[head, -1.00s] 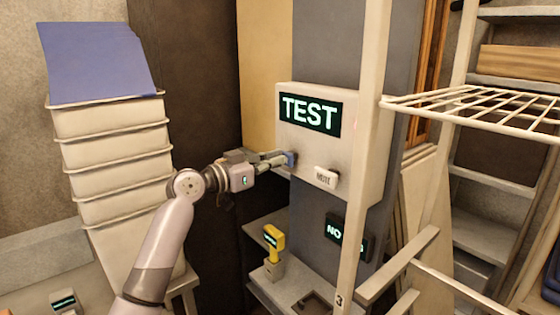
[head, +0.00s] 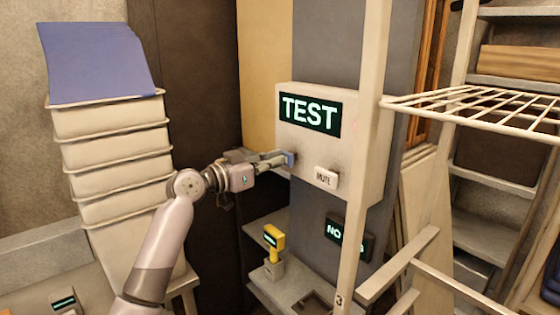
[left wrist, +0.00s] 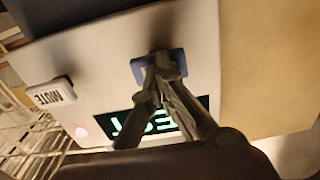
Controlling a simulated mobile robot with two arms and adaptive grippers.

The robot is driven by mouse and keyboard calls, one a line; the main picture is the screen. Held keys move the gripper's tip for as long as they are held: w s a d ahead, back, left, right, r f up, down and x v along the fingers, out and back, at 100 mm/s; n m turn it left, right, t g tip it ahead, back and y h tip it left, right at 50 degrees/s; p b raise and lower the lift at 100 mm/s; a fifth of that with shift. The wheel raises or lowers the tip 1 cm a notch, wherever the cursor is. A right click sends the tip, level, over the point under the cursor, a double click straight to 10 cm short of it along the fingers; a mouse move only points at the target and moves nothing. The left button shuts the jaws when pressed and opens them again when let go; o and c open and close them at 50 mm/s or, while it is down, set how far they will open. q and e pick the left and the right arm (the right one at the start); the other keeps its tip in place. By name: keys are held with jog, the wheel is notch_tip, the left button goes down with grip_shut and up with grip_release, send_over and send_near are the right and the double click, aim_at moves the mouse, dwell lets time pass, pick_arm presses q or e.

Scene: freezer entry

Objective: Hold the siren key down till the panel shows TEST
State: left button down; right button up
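The pale panel box (head: 352,150) is fixed to a grey column, and its dark display (head: 310,114) reads TEST in light green letters. The blue key, which I take as the siren key, sits low on the left of the panel's face; it also shows in the left wrist view (left wrist: 139,71). My left gripper (head: 283,159) is shut and empty, with its fingertips against the blue key and partly covering it. In the left wrist view, the fingers (left wrist: 165,68) come together at the key. How far the key is pressed in is hidden. My right gripper is not in view.
A white MUTE key (head: 326,178) sits right of the blue key. Below are a yellow handheld device (head: 273,238) on a stand and a dark sign (head: 349,236), partly hidden by a pale post. A wire shelf (head: 480,108) juts in at right; stacked white bins (head: 115,155) stand left.

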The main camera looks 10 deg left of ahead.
pick_arm(q)
jog(key=shift+s, duration=0.1)
jog(key=b+v, duration=0.1)
jog(key=v, duration=0.5)
jog(key=shift+s+a+b, duration=0.25)
jog(key=shift+s+b, duration=0.05)
dwell(0.3)
